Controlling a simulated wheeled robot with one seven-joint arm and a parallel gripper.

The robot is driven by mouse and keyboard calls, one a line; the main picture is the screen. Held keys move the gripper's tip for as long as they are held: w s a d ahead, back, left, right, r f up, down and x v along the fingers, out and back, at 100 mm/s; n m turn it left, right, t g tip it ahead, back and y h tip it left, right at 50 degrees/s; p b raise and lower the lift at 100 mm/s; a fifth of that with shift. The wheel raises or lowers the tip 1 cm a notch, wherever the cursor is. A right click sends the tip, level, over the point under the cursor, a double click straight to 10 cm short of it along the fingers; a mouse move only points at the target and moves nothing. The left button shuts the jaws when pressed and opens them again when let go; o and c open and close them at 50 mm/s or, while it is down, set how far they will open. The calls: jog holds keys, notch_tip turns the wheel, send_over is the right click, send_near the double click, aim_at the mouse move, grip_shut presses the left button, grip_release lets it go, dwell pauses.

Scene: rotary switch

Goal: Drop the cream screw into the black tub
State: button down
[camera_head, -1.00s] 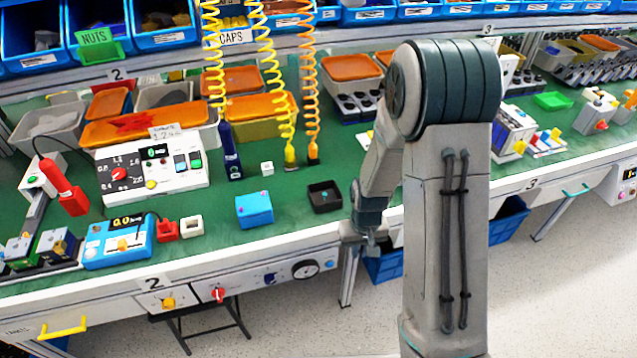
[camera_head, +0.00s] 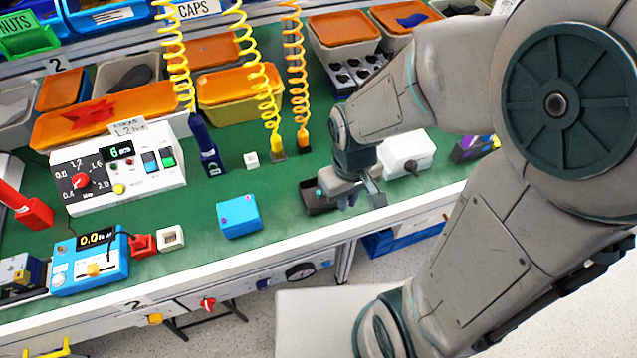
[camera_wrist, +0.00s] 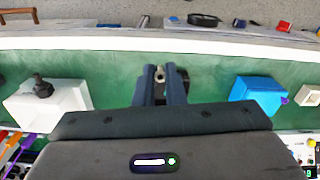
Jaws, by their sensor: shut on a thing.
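The black tub (camera_head: 314,208) sits on the green bench top near its front edge, partly covered by my gripper (camera_head: 352,197), with a small teal spot showing inside it. In the wrist view the tub (camera_wrist: 184,82) is a dark shape mostly hidden behind the right finger. My gripper (camera_wrist: 160,76) is shut on a small pale thing, the cream screw (camera_wrist: 157,72), held between the fingertips. The screw cannot be made out in the head view. The gripper is at the tub's right side; its exact height above the tub cannot be told.
A blue box (camera_head: 239,216) stands left of the tub and a white device (camera_head: 407,153) to its right. A small white cube (camera_head: 251,160) and coiled yellow hoses (camera_head: 262,95) are behind. Green bench is clear between the blue box and the tub.

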jog(key=shift+w+p, duration=0.65)
jog(key=shift+p, duration=1.95)
jog(key=b, duration=0.4)
send_over(319, 193)
notch_tip(319, 193, down, 7)
jog(key=shift+r, duration=0.1)
jog(key=shift+s+f+b, duration=0.1)
jog(key=shift+f+b, duration=1.25)
jog(key=shift+f, duration=0.7)
jog(key=c, duration=1.5)
grip_release()
jog(key=shift+r, duration=0.1)
